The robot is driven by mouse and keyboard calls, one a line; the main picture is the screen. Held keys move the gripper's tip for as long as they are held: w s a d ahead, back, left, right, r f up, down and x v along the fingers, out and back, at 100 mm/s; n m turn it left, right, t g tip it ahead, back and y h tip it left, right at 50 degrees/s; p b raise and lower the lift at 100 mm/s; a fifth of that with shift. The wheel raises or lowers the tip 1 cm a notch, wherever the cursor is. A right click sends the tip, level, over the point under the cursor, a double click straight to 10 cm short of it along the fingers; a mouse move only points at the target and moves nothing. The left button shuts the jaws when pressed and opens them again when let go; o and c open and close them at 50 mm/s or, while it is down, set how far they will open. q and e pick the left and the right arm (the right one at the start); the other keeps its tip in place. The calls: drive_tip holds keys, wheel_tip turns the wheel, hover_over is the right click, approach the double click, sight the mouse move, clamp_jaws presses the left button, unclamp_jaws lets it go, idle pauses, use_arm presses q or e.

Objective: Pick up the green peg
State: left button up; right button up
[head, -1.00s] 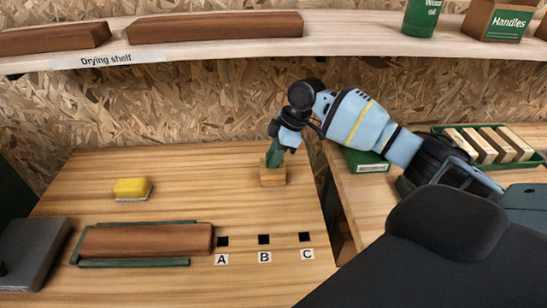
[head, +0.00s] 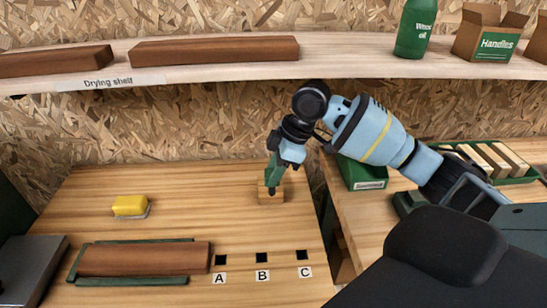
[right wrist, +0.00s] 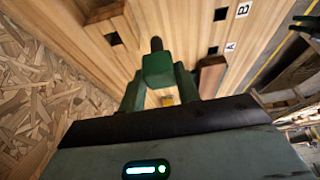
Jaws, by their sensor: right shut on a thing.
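My right gripper (head: 274,172) is over the small wooden block (head: 271,196) near the back right of the bench. In the right wrist view its two green fingers (right wrist: 160,88) are shut on the green peg (right wrist: 158,66), which has a dark narrow tip. In the head view the peg (head: 271,187) hangs tip down in front of the block's face and is partly hidden by the fingers. In the right wrist view the block (right wrist: 104,12) shows a dark square hole apart from the peg's tip, so the peg looks clear of it. My left gripper is out of view.
Square holes A (head: 221,260), B (head: 261,257) and C (head: 302,255) lie in the bench front. A brown board (head: 145,259) in a green frame and a yellow sponge (head: 130,206) are left. A shelf (head: 350,66) runs above; a green carton (head: 362,172) stands right.

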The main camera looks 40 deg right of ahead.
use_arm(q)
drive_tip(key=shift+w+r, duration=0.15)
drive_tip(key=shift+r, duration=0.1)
use_arm(e)
drive_tip(key=s+a, duration=0.5)
drive_tip(key=s, duration=0.4)
drive_tip(key=shift+a, duration=0.3)
drive_tip(key=shift+s, duration=0.1)
